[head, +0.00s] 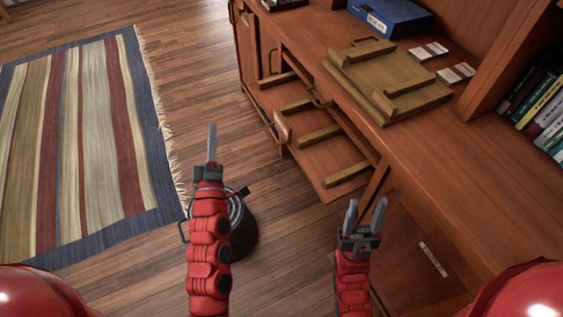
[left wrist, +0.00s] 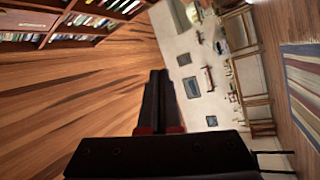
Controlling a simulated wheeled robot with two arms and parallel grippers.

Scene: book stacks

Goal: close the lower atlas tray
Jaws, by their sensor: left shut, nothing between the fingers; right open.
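The lower atlas tray (head: 325,157) is a wooden pull-out tray in the reddish cabinet. In the left wrist view the dark shut fingers (left wrist: 158,100) show, and the tray does not. My right gripper (head: 366,208) is open and empty, nearer to me than the tray, in front of the cabinet's lower part.
A dark round pot-like container (head: 240,222) stands on the floor behind my left arm. A striped rug (head: 90,130) lies at the left. On the cabinet top are a wooden board with bars (head: 385,80), a blue box (head: 390,15) and small cards. Books (head: 540,105) stand at the right.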

